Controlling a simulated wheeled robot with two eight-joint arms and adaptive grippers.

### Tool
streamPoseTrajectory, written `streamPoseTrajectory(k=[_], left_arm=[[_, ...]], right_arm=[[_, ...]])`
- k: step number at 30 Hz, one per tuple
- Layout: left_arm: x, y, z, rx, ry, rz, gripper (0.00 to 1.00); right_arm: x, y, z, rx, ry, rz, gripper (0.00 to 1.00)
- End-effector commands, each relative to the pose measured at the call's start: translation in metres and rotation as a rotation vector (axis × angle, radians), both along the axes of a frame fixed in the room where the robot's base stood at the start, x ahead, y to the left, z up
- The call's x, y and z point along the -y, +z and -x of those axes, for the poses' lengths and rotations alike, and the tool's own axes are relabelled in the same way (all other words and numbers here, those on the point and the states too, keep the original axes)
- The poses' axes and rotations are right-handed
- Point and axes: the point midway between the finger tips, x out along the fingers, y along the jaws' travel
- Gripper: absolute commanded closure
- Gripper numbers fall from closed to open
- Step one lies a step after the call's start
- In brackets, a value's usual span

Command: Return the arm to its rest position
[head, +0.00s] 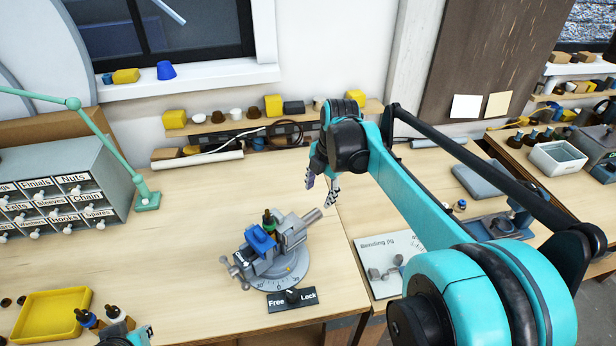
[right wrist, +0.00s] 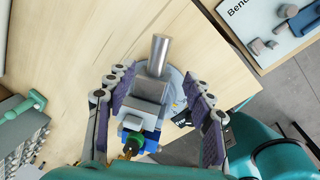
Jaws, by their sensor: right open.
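My right arm comes in from the right in the head view. Its gripper (head: 321,190) is open and empty, in the air above and behind the vise (head: 290,236). In the right wrist view, the two padded fingers of the right gripper (right wrist: 156,80) stand apart, with the vise (right wrist: 155,88) seen between them. A blue block (head: 261,240) with a green and brass-coloured piece sits at the vise. A teal and grey part at the bottom left edge of the head view seems to be my left gripper (head: 126,335); it is mostly cut off.
The Free/Lock switch plate (head: 291,299) lies in front of the vise. A drawer cabinet (head: 62,187), a green lamp arm (head: 110,140) and a yellow tray (head: 50,316) are on the left. The bending jig board (head: 378,245) is to the right. Bench left of the vise is clear.

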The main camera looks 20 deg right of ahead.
Motion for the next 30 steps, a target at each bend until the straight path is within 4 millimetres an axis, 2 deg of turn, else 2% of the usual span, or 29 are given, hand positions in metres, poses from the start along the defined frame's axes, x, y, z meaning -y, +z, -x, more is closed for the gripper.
streamPoseTrajectory(k=[6,10,17,21,27,30], left_arm=[[0.000,-0.001,0.000,0.000,0.000,0.000,1.00],[0.000,-0.005,0.000,0.000,0.000,0.000,1.00],[0.000,-0.019,0.000,0.000,0.000,0.000,1.00],[0.000,-0.028,0.000,0.000,0.000,0.000,1.00],[0.000,-0.037,0.000,0.000,0.000,0.000,1.00],[0.000,-0.040,0.000,0.000,0.000,0.000,1.00]], right_arm=[[-0.002,0.000,0.002,0.003,-0.014,-0.002,0.47],[-0.015,-0.002,0.015,0.025,-0.147,-0.017,0.47],[-0.059,-0.020,0.069,0.131,-0.696,-0.141,0.47],[-0.082,-0.041,0.104,0.199,-1.055,-0.283,0.47],[-0.104,-0.075,0.143,0.250,-1.478,-0.524,0.47],[-0.110,-0.087,0.154,0.253,-1.612,-0.616,0.47]])
